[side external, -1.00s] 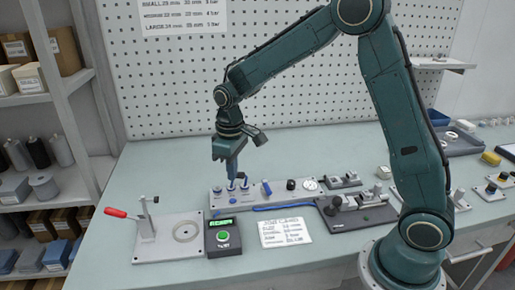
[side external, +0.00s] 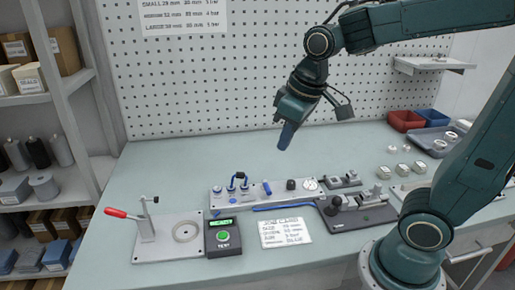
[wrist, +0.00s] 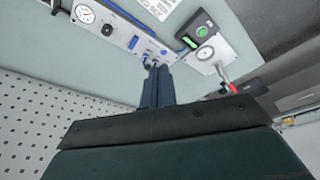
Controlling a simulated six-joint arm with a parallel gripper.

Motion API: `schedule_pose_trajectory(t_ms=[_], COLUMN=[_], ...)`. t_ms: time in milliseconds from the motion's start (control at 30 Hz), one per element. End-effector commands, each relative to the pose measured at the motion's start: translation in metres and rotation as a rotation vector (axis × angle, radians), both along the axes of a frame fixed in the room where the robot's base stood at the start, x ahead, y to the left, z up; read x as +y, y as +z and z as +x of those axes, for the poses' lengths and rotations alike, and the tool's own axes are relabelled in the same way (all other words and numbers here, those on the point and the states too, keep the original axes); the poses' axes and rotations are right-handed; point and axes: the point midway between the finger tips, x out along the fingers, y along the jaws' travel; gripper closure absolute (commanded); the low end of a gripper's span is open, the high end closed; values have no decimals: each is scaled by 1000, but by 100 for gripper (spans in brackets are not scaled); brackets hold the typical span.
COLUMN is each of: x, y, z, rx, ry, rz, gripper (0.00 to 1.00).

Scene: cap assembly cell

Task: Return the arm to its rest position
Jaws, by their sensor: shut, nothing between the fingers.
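My gripper (side external: 286,136) is shut and empty, with its blue fingers together and tilted downward. It is in the air above the back part of the bench, clear of everything. In the wrist view the shut fingers (wrist: 155,88) point toward the grey fixture plate (wrist: 118,28), which lies well beyond them. My arm is raised, reaching in from the right in the side view.
The fixture plate (side external: 222,202) carries blue fittings, a gauge and a black knob. A test box (side external: 223,237), red-handled clamp station (side external: 170,248) and job card (side external: 286,233) stand in front. A pegboard (side external: 240,85) is behind. Bins (side external: 405,121) are at right.

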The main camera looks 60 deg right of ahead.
Motion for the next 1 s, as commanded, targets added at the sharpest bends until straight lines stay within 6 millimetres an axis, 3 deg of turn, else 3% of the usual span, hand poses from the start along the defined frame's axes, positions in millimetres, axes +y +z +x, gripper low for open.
schedule_pose_trajectory(t_ms=[200, 500, 700, 1000], x=[-1, -1, -1, -1], y=[12, 13, 11, 9], z=[-41, -90, -107, -111], rx=[-71, -157, -190, -196], ry=[-34, -78, -95, -98], rz=[11, 29, 37, 39], gripper=[100, 100, 100, 100])
